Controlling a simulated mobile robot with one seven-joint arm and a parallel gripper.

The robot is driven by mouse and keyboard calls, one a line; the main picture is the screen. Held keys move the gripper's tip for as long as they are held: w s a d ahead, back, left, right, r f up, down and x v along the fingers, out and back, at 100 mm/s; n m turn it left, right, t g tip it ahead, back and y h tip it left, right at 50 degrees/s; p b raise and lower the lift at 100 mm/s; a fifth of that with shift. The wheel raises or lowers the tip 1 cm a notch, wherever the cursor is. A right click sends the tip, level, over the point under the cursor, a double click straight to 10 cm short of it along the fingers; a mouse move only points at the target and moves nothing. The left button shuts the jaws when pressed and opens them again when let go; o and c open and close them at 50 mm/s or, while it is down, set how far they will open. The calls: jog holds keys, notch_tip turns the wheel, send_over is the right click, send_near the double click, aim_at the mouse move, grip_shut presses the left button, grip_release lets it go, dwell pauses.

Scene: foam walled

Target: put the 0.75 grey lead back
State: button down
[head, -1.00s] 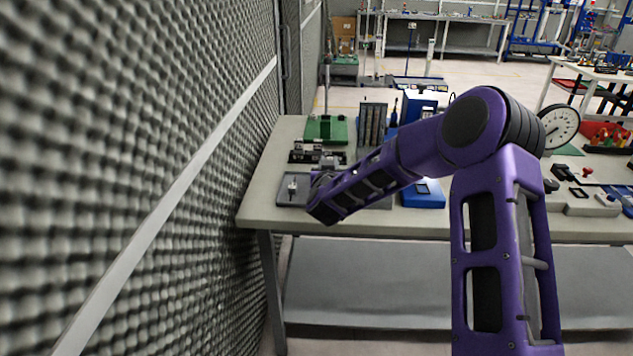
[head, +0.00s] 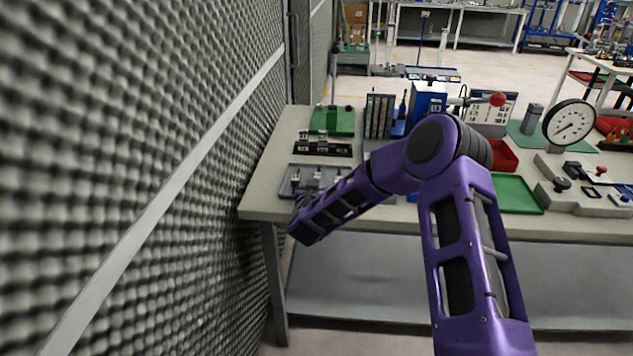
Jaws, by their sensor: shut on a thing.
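A grey tray (head: 284,188) lies at the left end of the bench, with a few small metal pieces (head: 295,180) in it. Which of them, if any, is the 0.75 grey lead is too small to tell. Behind the tray is a black rack (head: 342,151) holding small grey blocks (head: 303,137). My purple forearm slants down to the left across the tray's front. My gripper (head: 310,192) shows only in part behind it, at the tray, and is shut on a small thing. The held thing is hidden by my wrist, and I cannot tell whether it touches the tray.
A green box (head: 333,120) stands behind the rack. A grey slotted stand (head: 379,115) and a blue machine (head: 428,101) stand to the right. Farther right are a green tray (head: 515,193) and a round dial gauge (head: 569,124). A grey foam wall (head: 130,150) runs close along the left.

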jog(key=shift+f, duration=0.3)
jog(key=shift+f, duration=0.15)
jog(key=c, duration=0.7)
grip_release()
jog(key=shift+o, duration=0.2)
jog(key=shift+r, duration=0.2)
jog(key=s+r, duration=0.1)
jog(key=s, duration=1.1)
jog(key=shift+a+r, duration=0.25)
jog(key=shift+r, duration=0.1)
